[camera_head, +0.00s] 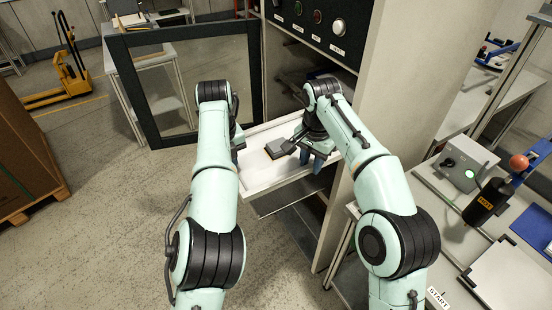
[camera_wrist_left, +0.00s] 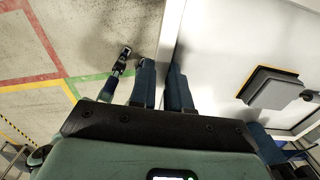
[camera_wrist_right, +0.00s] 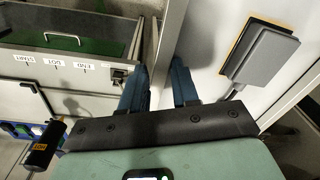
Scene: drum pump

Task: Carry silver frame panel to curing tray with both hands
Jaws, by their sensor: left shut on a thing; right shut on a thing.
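The silver frame panel (camera_head: 255,176) is a flat white sheet with a thin silver rim, lying about level. A dark grey box with an orange edge (camera_head: 276,151) sits on it. My left gripper (camera_head: 236,154) is shut on the panel's left rim, with one finger on each side in the left wrist view (camera_wrist_left: 160,66). My right gripper (camera_head: 312,162) is shut on the opposite rim, as the right wrist view (camera_wrist_right: 159,65) shows. The panel is at the open cabinet's mouth. A grey flat tray or shelf (camera_head: 290,193) shows below it; I cannot tell whether they touch.
The cabinet (camera_head: 400,75) has a control panel (camera_head: 318,25) above its opening. Its black-framed glass door (camera_head: 255,85) stands open at the left.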

